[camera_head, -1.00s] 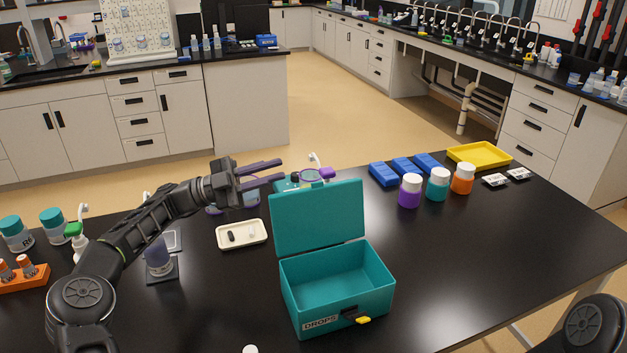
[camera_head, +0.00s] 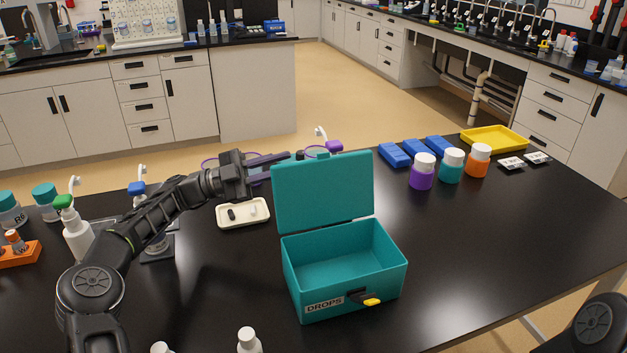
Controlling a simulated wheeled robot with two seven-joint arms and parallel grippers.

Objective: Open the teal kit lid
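The teal kit (camera_head: 345,280) stands on the black table, with a "DROPS" label and a yellow-tipped latch on its front. Its teal lid (camera_head: 322,195) stands up at the back edge, and the inside of the box shows empty. My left gripper (camera_head: 280,166) is at the upper left of the lid, its two fingers apart and pointing right. Part of the lower finger is hidden behind the lid, and I cannot tell whether it touches. My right gripper is not in view; only part of my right arm shows at the lower right.
A white tray (camera_head: 243,213) with small items lies left of the kit. Purple (camera_head: 421,176), teal (camera_head: 451,169) and orange (camera_head: 477,164) jars stand to the right, near blue blocks (camera_head: 394,155) and a yellow tray (camera_head: 494,139).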

